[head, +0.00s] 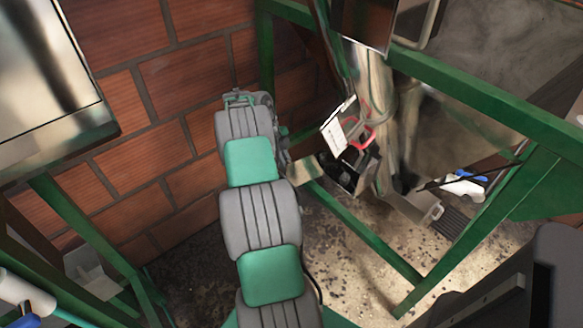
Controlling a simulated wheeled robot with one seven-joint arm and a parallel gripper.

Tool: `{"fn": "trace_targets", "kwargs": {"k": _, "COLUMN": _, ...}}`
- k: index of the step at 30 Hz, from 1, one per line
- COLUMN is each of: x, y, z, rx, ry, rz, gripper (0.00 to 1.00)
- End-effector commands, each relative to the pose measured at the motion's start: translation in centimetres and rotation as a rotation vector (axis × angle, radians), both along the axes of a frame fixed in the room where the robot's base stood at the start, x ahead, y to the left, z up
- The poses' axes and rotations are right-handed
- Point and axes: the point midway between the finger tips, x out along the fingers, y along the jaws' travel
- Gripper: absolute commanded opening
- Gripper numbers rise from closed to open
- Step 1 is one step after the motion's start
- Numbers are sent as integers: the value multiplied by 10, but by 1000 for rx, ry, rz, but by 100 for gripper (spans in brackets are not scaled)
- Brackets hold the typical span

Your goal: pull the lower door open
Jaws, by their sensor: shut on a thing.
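My arm reaches up the middle of the head view, and its wrist bends over at the brick wall. My gripper (286,158) is partly hidden behind the wrist, low between the green posts. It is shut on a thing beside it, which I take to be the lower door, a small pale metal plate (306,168). The fingertips and the exact contact are too small and covered to make out. I cannot tell how far the door stands open.
Green frame bars (365,235) cross to the right of my arm. A red-handled item (366,136) and a white card (337,128) are near the gripper. A metal tray (415,208) lies farther right. A shiny metal housing (45,65) is at upper left. Speckled floor shows between the bars.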

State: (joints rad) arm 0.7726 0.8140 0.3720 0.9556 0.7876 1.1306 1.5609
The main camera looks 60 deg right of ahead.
Motion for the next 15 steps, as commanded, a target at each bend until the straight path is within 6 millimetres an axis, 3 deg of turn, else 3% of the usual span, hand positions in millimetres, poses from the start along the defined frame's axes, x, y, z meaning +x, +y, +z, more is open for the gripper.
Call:
{"fn": "trace_targets", "kwargs": {"k": 4, "x": 0, "y": -1, "z": 2, "rx": -2, "ry": -2, "rz": 0, "gripper": 20}}
{"fn": "trace_targets", "kwargs": {"k": 11, "x": 0, "y": -1, "z": 2, "rx": -1, "ry": -1, "rz": 0, "gripper": 20}}
{"fn": "trace_targets", "kwargs": {"k": 15, "x": 7, "y": -1, "z": 18, "rx": -3, "ry": -2, "rz": -1, "gripper": 20}}
